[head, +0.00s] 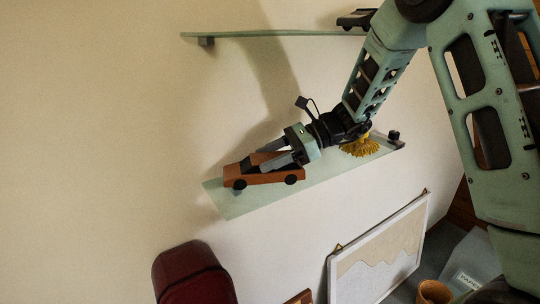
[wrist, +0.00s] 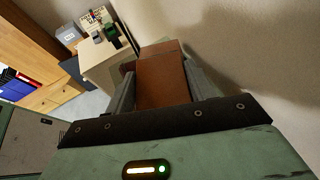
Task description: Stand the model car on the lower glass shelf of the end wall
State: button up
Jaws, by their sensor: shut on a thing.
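The model car (head: 264,177) is orange-brown with dark wheels. My gripper (head: 268,163) is shut on its upper body from the right in the head view. The car is upright over the left part of the lower glass shelf (head: 240,204); I cannot tell whether its wheels touch the glass. In the wrist view the brown car body (wrist: 162,80) sits between my two grey fingers, and its far side is hidden.
A yellow tufted thing (head: 360,146) stands on the same shelf to the right, behind my wrist. The upper glass shelf (head: 270,34) holds a dark car-like object (head: 355,19). Below are a dark red rounded object (head: 190,275) and a framed picture (head: 378,255).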

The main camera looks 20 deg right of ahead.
jog(key=o, duration=1.2)
jog(key=shift+f, duration=0.1)
jog(key=shift+r, duration=0.2)
jog(key=shift+d, duration=0.3)
jog(key=b+v, duration=0.3)
jog(key=v, duration=0.8)
jog(key=shift+r+b, duration=0.2)
jog(key=shift+b, duration=0.15)
jog(key=shift+s+d, duration=0.15)
jog(key=shift+d, duration=0.05)
